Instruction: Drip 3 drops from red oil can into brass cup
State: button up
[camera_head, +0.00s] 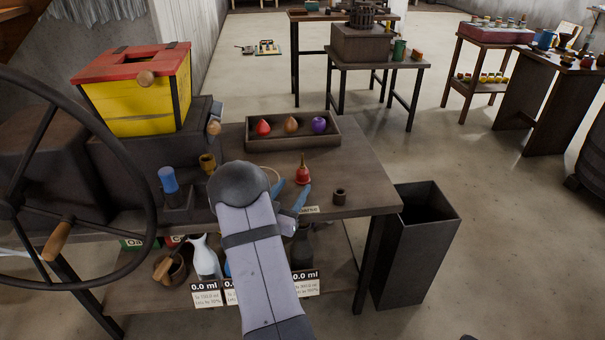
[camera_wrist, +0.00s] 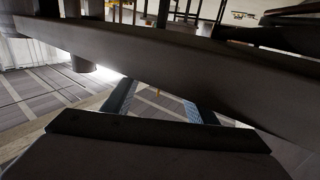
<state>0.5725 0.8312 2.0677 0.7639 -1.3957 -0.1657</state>
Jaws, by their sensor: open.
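A small red can with a thin upright spout, which looks like the red oil can (camera_head: 303,175), stands on the dark workbench in the head view. My gripper (camera_head: 291,194) is open, with its blue fingers just left of and in front of the can. I cannot tell whether a finger touches it. The brass cup (camera_head: 208,163) stands further left on the bench, left of my wrist. In the wrist view my open fingers (camera_wrist: 160,93) show with nothing clearly between them, and I cannot make out the can there.
A small dark cup (camera_head: 340,197) stands right of the can. A tray (camera_head: 335,142) behind holds red, orange and purple pieces. A blue-topped bottle (camera_head: 169,181) and a yellow box (camera_head: 140,100) are left. A dark bin (camera_head: 425,245) stands beyond the bench's right edge.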

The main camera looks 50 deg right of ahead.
aim_at(300, 173)
jog(key=shift+r+x, duration=0.2)
jog(key=shift+x, duration=1.55)
jog(key=shift+r+x, duration=0.15)
jog(key=shift+x, duration=1.6)
jog(key=shift+w, duration=0.2)
jog(key=shift+c, duration=0.3)
jog(key=c, duration=1.1)
jog(key=shift+r, duration=0.15)
notch_tip(300, 173, up, 10)
jog(key=p, duration=0.1)
jog(key=shift+a+p, duration=0.1)
jog(key=shift+p, duration=0.2)
